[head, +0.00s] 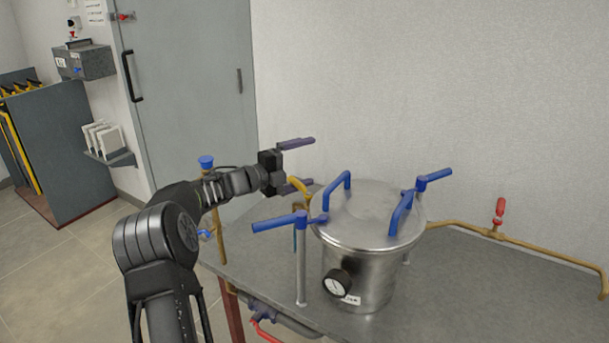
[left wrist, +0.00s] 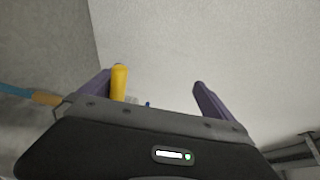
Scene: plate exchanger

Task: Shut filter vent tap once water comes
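The steel filter housing (head: 350,262) stands on the grey bench, its round lid closed. A yellow tap handle (head: 299,191) shows beside the lid's left edge, partly behind my gripper. My left gripper (head: 298,165) is open and empty, its fingers one above the other by this handle. In the left wrist view the yellow handle (left wrist: 119,82) lies close to the left finger, on its inner side. The right finger is well apart from it. I cannot tell whether finger and handle touch. I can make out no water. My right gripper is not in view.
Blue clamp handles (head: 280,222) and blue lid grips (head: 402,212) stick up around the housing. A brass pipe with a red-handled valve (head: 499,211) runs along the wall. The bench's right front (head: 480,300) is clear.

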